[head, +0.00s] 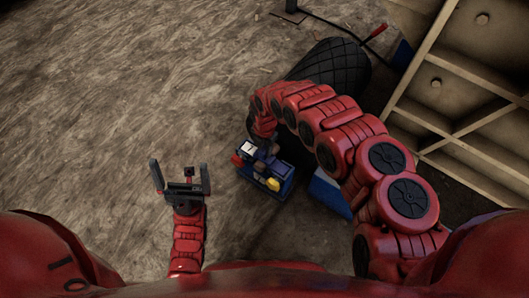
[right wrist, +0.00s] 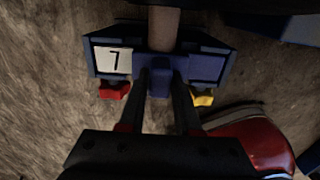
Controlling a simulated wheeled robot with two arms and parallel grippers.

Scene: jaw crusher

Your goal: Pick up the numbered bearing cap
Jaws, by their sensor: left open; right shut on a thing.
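The numbered bearing cap (right wrist: 206,68) is a dark blue block. It has a white plate marked 7 on its left part, a red piece below that plate and a yellow piece on the right. In the head view the cap (head: 281,168) is right of centre, with its white plate, red piece and yellow piece showing. My right gripper (right wrist: 160,84) is shut on the blue tab at the cap's middle. My left gripper (head: 180,168) is open and empty above the floor, well left of the cap. I cannot tell whether the cap is clear of what lies under it.
A large dark ribbed cylinder (head: 335,62) lies behind my right arm. A beige ribbed frame (head: 470,75) fills the upper right. A blue part (head: 328,193) shows beside my right arm. A rod with a red handle (head: 377,31) is at the top. The brown floor on the left is clear.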

